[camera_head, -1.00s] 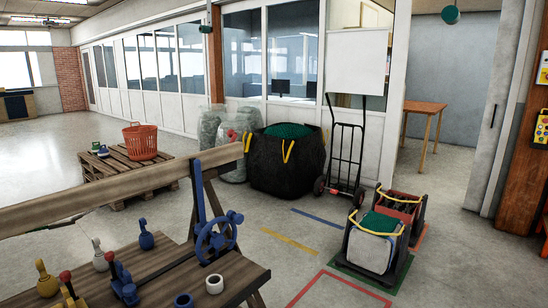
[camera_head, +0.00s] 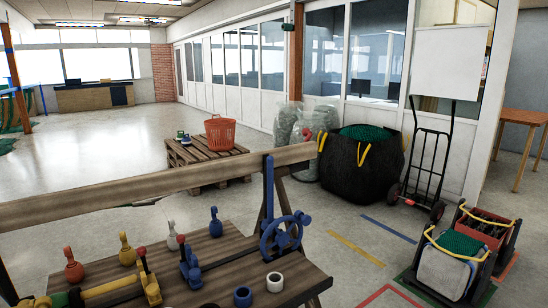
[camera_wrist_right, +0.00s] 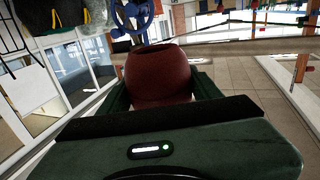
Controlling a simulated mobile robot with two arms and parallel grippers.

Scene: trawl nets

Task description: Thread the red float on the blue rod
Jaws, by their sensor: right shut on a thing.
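The red float (camera_wrist_right: 160,75) is a dark red, rounded piece with an opening at its upper end in the right wrist view. My right gripper (camera_wrist_right: 163,88) is shut on it, a finger at each side, and holds it up off any surface. In the head view an upright blue rod-like bar (camera_head: 268,195) rises beside a blue handwheel (camera_head: 282,237) at the workbench. The handwheel also shows beyond the float in the right wrist view (camera_wrist_right: 133,15). The float is apart from the bar as far as I can see. Neither gripper shows in the head view.
The workbench (camera_head: 225,250) carries several bottle-shaped pieces, a blue ring (camera_head: 243,296), a white ring (camera_head: 275,282) and a yellow rod (camera_head: 112,289). A long wooden beam (camera_head: 150,183) runs behind it. A pallet (camera_head: 190,156) with an orange basket (camera_head: 220,133) stands beyond. Open floor lies left.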

